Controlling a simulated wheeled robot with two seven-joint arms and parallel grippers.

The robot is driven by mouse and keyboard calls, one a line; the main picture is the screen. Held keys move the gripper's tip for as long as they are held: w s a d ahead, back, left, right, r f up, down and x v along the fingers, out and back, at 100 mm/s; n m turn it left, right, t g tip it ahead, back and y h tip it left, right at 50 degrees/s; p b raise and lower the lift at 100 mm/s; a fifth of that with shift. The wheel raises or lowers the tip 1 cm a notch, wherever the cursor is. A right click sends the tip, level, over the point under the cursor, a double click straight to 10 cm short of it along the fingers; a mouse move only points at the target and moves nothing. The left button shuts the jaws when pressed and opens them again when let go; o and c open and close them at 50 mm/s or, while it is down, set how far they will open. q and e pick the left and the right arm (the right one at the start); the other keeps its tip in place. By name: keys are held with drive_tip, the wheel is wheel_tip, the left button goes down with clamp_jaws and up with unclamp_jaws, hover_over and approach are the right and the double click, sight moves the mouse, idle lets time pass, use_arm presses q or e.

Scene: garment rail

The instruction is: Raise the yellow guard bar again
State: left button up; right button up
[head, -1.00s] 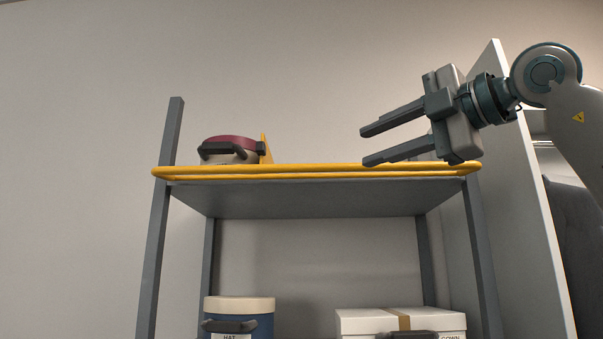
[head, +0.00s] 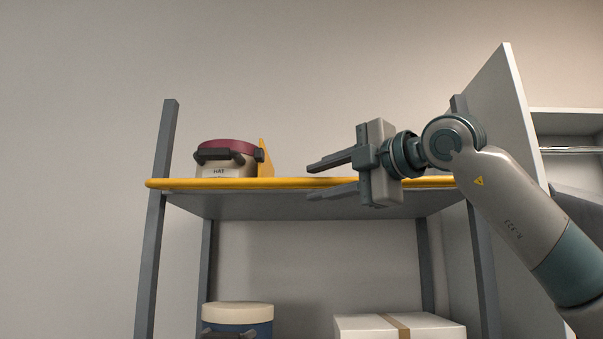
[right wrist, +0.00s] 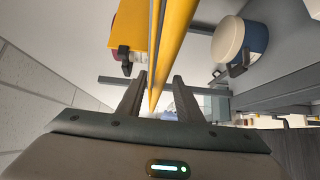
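The yellow guard bar (head: 230,184) runs level along the front edge of the top shelf, low against it. My right gripper (head: 322,178) is at the bar's right half, fingers spread one above the other and pointing left, with the bar's height between them. In the right wrist view, the yellow bar (right wrist: 178,40) runs away from the gap between the two open fingers (right wrist: 158,98). I cannot tell whether either finger touches it. My left gripper is in neither view.
A round hat box (head: 226,165) with a dark red lid stands on the top shelf by a yellow upright plate (head: 265,160). A cream-lidded blue box (head: 237,314) and a white box (head: 400,326) are below. A pale panel (head: 500,120) stands at the right.

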sight(307, 184)
drive_tip(key=p+x, duration=0.2)
drive_tip(key=x, duration=0.2)
drive_tip(key=shift+r, duration=0.15)
drive_tip(key=shift+w+a, duration=0.5)
drive_tip(key=shift+w, duration=0.05)
drive_tip(key=shift+f, duration=0.2)
clamp_jaws()
